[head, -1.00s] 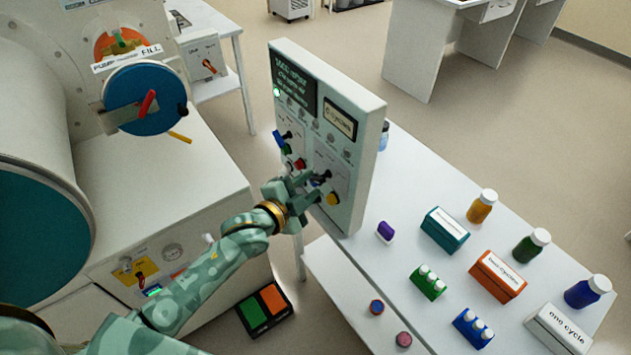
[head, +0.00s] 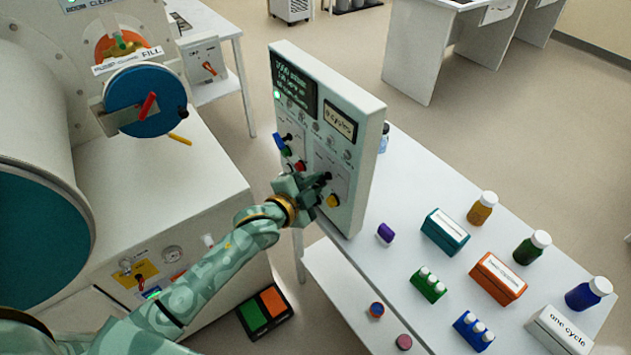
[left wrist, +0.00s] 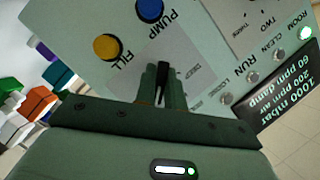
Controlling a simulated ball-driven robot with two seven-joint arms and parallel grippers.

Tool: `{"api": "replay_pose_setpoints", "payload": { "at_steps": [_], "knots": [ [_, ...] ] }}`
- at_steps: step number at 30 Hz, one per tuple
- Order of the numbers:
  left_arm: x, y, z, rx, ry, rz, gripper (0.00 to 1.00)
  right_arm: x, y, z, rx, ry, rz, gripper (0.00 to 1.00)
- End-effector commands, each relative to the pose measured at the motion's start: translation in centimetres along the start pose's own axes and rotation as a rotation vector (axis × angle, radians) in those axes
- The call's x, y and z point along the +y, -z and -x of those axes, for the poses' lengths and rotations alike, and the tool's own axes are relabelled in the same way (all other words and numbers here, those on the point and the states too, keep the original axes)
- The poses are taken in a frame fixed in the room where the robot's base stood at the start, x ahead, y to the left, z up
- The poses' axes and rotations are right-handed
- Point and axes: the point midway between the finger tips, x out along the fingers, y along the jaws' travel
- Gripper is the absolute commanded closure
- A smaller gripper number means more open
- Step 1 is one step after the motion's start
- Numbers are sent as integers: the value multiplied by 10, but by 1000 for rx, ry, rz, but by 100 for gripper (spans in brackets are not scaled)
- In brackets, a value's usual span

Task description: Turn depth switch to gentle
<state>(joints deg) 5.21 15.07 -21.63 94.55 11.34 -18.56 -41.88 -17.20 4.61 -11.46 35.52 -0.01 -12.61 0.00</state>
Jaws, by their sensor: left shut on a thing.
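The control panel (head: 372,150) stands upright on the table, its face turned toward my left arm. My left gripper (head: 322,182) is at the lower middle of that face. In the left wrist view its fingers (left wrist: 162,90) are shut on a black switch lever (left wrist: 163,74). The lever's base and the small labels around it are hidden or too small to read, so I cannot tell its setting. A yellow FILL button (left wrist: 107,47) and a blue PUMP button (left wrist: 150,8) are close by on the panel. My right gripper is out of view.
Bottles, boxes and racks stand on the white table (head: 420,200) to the right.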

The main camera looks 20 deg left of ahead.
Motion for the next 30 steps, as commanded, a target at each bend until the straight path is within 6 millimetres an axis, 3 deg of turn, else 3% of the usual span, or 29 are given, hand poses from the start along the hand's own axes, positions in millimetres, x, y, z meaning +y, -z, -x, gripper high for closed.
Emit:
{"api": "replay_pose_setpoints", "payload": {
  "at_steps": [15, 30],
  "knots": [
    [-4, 2, 1, 0, -125, 292, 100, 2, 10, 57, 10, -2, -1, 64],
    [-1, 0, 0, 0, -226, 539, 100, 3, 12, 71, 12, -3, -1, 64]
  ]
}}
